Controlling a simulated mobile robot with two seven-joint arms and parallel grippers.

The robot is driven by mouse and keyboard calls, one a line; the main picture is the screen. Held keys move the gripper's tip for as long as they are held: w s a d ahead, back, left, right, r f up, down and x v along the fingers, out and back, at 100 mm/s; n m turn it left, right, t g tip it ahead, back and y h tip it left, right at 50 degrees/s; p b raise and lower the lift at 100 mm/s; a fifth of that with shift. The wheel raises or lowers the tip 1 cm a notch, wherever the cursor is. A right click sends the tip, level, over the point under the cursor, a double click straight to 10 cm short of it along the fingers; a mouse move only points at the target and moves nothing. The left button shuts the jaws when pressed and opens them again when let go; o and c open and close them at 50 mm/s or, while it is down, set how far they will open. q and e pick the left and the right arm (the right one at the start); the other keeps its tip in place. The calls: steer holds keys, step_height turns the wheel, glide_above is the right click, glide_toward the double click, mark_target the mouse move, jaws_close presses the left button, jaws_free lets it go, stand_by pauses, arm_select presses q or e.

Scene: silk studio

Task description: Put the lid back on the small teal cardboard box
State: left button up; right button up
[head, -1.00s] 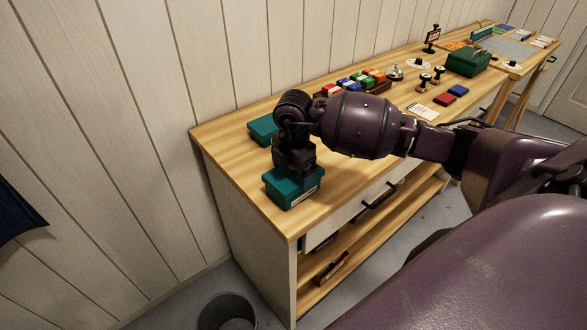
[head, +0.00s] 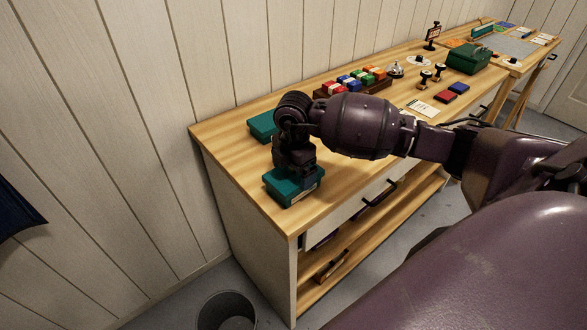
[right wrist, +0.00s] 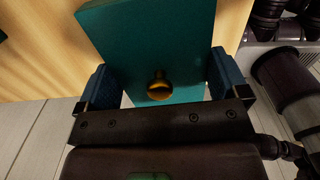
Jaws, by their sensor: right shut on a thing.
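The teal cardboard box (head: 300,195) is at the near left end of the wooden table, under my right gripper (head: 294,172). In the right wrist view, the flat teal lid (right wrist: 150,40) with a round brass-coloured knob (right wrist: 158,88) lies between the blue fingers of my right gripper (right wrist: 160,80), which is shut on its sides. In the head view the lid and box show as one teal block, with a pale label on the front. I cannot tell whether the lid is fully seated. My left gripper is not in view.
Another teal box-like thing (head: 262,126) lies just behind my right wrist. A rack of coloured blocks (head: 352,82), stamps (head: 432,76) and a dark green case (head: 468,60) stand farther along the table. A bin (head: 227,310) is on the floor. Bare wood lies left of the box.

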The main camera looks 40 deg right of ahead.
steer(key=shift+f, duration=0.4)
stand_by(0.5)
steer(key=o, duration=0.6)
steer(key=shift+r, duration=0.1)
step_height(320, 180, up, 11)
steer(key=shift+f, duration=0.15)
